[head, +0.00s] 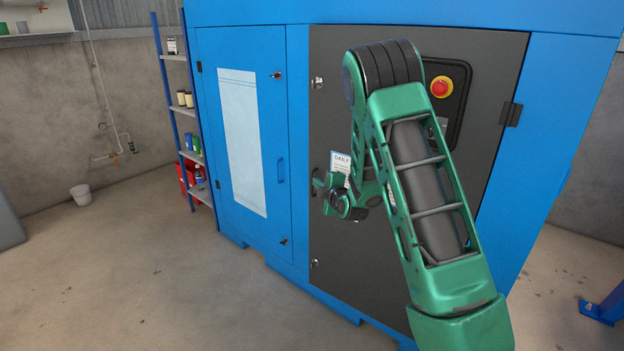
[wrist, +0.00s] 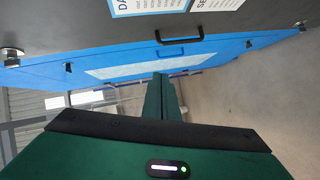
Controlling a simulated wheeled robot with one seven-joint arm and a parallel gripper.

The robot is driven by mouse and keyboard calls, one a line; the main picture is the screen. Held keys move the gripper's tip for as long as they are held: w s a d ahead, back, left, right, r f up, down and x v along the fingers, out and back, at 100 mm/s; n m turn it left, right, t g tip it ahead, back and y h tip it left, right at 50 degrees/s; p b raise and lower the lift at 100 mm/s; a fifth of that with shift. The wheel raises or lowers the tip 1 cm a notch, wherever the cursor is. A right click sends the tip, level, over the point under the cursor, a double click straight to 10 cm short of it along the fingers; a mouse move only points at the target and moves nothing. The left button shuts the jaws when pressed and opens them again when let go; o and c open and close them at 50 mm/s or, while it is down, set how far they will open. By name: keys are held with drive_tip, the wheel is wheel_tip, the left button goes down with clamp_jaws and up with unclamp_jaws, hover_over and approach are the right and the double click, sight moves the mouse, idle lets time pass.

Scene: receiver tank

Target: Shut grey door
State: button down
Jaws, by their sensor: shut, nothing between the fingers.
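The grey door (head: 480,70) is on the front of the blue cabinet, with its hinge side at the right. It looks flush or nearly flush with the blue frame; a small gap at its left edge cannot be ruled out. My gripper (head: 318,184) is shut and empty, in front of the door's left edge at mid height. In the wrist view, my gripper's green fingers (wrist: 158,77) are together. The grey door (wrist: 110,36) fills the top there, with its black handle (wrist: 180,39) just beyond the fingertips. Contact cannot be told. My arm hides the door's middle.
The closed blue door (head: 275,130) with a pale sheet is left of the grey door. A red emergency button (head: 439,87) is on the grey door. The floor in front is clear.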

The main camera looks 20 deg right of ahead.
drive_tip(key=x, duration=0.4)
drive_tip(key=d+x, duration=0.1)
drive_tip(key=x, duration=0.6)
drive_tip(key=shift+w+d+f, duration=0.2)
drive_tip(key=shift+d+f, duration=0.05)
drive_tip(key=shift+d, duration=0.15)
drive_tip(key=shift+w+d+f, duration=0.2)
drive_tip(key=shift+w+d, duration=0.25)
